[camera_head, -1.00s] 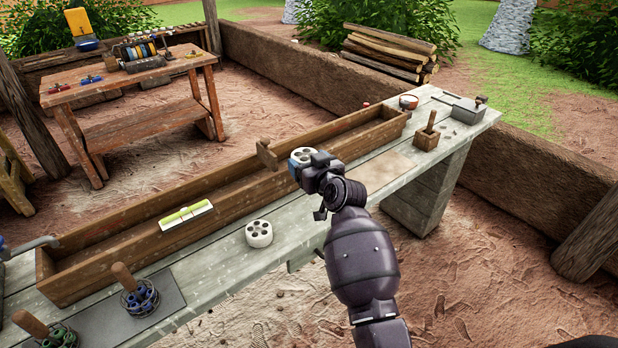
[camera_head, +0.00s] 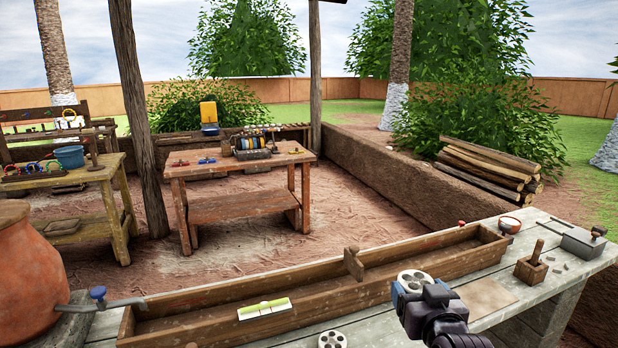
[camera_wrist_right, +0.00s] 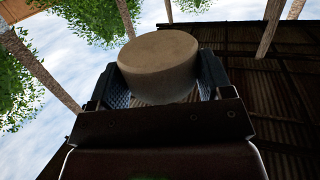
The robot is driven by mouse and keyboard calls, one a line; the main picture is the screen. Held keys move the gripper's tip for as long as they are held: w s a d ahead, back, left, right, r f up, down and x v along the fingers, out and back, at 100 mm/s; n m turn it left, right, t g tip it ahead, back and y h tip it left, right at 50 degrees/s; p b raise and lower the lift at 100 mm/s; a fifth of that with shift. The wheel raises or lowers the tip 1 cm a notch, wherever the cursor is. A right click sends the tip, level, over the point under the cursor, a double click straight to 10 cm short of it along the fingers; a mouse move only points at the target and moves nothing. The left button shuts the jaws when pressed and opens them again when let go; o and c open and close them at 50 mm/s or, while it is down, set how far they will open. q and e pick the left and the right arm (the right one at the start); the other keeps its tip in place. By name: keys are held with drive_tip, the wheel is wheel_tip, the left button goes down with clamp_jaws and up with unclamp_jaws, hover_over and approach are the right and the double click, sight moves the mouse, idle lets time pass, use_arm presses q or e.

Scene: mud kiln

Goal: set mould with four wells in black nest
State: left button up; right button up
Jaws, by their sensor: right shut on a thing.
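My right gripper (camera_head: 418,292) is shut on a pale round mould (camera_head: 414,279) with several wells in its top face. It holds this mould above the grey bench, in front of the wooden trough. In the right wrist view the mould (camera_wrist_right: 160,62) is between the two fingers, seen from its plain side. A second pale round mould (camera_head: 331,340) with several wells stands on the bench, cut by the bottom edge. I cannot count the wells surely on either. I cannot make out a black nest. My left gripper is not in view.
A long wooden trough (camera_head: 200,303) with a raised wooden piece (camera_head: 353,264) and a green-and-white level (camera_head: 264,308) runs along the bench. A wooden box (camera_head: 531,269) and grey block (camera_head: 583,241) stand right. A brown workbench (camera_head: 240,172) and yellow-brown table (camera_head: 108,172) stand beyond.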

sight(412, 271)
drive_tip(key=s+f, duration=0.1)
drive_tip(key=s, duration=0.1)
drive_tip(key=s+f, duration=0.2)
drive_tip(key=s, duration=0.1)
drive_tip(key=shift+s, duration=0.3)
drive_tip(key=w+r, duration=0.1)
drive_tip(key=w, duration=0.3)
drive_tip(key=w+r, duration=0.1)
drive_tip(key=w, duration=0.2)
drive_tip(key=w+r, duration=0.2)
drive_tip(key=w, duration=0.2)
drive_tip(key=shift+w, duration=0.3)
drive_tip(key=w+f+y, duration=0.1)
drive_tip(key=w+f, duration=0.2)
drive_tip(key=w+f+n+y, duration=0.1)
drive_tip(key=w+f, duration=0.1)
drive_tip(key=f, duration=0.1)
drive_tip(key=shift+w+f+n, duration=0.2)
drive_tip(key=shift+w+n, duration=0.1)
drive_tip(key=shift+w, duration=0.1)
